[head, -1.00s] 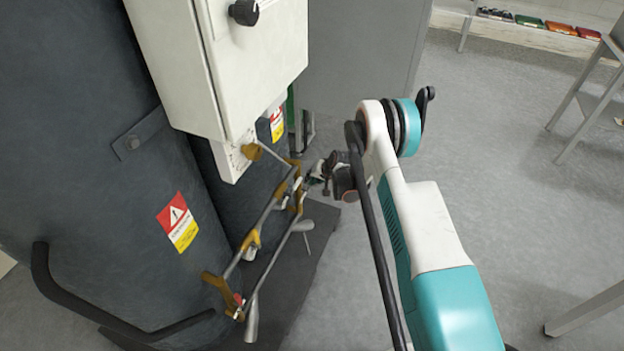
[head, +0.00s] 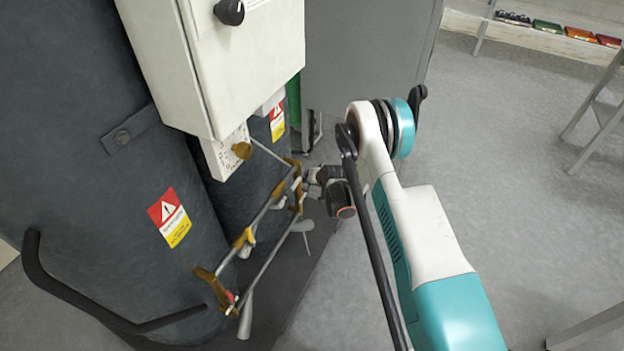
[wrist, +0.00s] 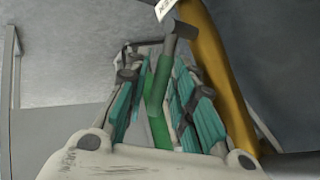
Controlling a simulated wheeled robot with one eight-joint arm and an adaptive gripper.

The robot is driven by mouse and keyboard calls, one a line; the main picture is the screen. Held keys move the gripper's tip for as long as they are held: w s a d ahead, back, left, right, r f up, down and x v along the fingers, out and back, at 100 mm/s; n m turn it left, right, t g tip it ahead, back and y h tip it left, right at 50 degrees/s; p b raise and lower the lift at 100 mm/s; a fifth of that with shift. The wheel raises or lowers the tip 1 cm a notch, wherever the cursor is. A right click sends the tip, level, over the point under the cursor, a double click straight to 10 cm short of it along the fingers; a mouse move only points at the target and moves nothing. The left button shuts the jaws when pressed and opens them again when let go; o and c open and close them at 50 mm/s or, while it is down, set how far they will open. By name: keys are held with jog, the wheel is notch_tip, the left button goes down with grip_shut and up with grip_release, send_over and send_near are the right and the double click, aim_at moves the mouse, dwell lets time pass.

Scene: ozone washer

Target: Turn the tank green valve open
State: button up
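The green valve handle (wrist: 158,105) shows in the wrist view as a bent green bar beside a dark grey stem and a thick brass-coloured pipe (wrist: 215,70). My gripper (wrist: 158,80) is open, with one teal-padded finger on each side of the handle. Small gaps seem to remain between the handle and the pads. In the head view my gripper (head: 314,184) is small and close to the brass-and-grey pipework (head: 297,185) by the dark tanks (head: 90,210). The green handle cannot be made out there, hidden by the pipework and my gripper.
A white control box (head: 235,70) with a black knob hangs over the pipework. A bent dark rail (head: 75,295) stands in front of the near tank. Grey floor to the right is clear, up to metal table legs (head: 595,130).

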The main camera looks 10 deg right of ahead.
jog(key=v, duration=1.2)
